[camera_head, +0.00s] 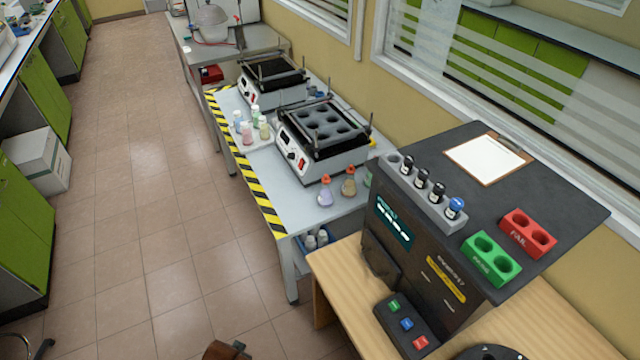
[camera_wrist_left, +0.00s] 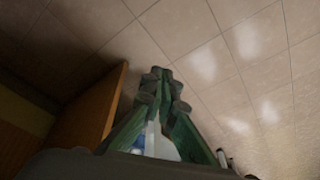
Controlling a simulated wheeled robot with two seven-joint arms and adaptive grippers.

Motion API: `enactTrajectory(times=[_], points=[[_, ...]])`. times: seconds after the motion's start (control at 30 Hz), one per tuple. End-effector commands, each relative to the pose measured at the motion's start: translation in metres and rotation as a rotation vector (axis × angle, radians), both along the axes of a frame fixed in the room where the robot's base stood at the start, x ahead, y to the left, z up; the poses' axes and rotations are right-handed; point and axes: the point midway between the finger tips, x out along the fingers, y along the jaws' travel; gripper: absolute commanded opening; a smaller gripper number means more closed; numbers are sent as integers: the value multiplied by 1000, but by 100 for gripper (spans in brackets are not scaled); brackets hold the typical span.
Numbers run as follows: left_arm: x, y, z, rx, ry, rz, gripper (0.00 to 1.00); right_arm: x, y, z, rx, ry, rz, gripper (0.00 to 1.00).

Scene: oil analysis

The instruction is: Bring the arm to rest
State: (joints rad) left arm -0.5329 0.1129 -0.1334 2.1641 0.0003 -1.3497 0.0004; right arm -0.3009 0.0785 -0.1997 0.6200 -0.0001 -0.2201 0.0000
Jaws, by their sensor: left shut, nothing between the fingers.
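My left gripper (camera_wrist_left: 162,75) shows in the left wrist view, with its dark green fingers closed together at the tips. Nothing is held between them. It is in front of tiled floor (camera_wrist_left: 235,50), beside the edge of a wooden panel or table (camera_wrist_left: 95,108) on the left; I cannot tell whether they touch. In the head view I cannot make out my left gripper. My right gripper is in neither view.
In the head view, a dark analyser (camera_head: 430,235) stands on a wooden table (camera_head: 338,283), with a vial rack (camera_head: 430,195), green block (camera_head: 491,260), red block (camera_head: 528,233) and clipboard (camera_head: 487,158) on top. Shakers (camera_head: 325,135) and flasks stand behind. Floor (camera_head: 150,200) is clear at left.

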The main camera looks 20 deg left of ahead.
Motion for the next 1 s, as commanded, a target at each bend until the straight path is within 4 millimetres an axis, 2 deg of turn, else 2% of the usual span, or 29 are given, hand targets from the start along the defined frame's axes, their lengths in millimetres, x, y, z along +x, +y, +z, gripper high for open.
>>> enactTrajectory(times=[0.17,0.33,0.47,0.6,0.7,0.8,0.9,1.0], points=[[-7,-4,-71,-7,33,-11,0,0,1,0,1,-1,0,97],[-32,-8,-160,-15,70,-28,0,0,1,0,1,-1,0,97],[-65,-11,-223,-21,97,-42,0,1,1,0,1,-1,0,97],[-112,-14,-280,-27,129,-57,0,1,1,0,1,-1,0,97],[-150,-14,-312,-29,150,-68,0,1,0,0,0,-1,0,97],[-186,-13,-334,-31,168,-79,0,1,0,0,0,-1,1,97],[-216,-12,-347,-32,180,-86,0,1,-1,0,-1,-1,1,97],[-234,-11,-354,-32,187,-92,0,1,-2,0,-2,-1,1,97]])
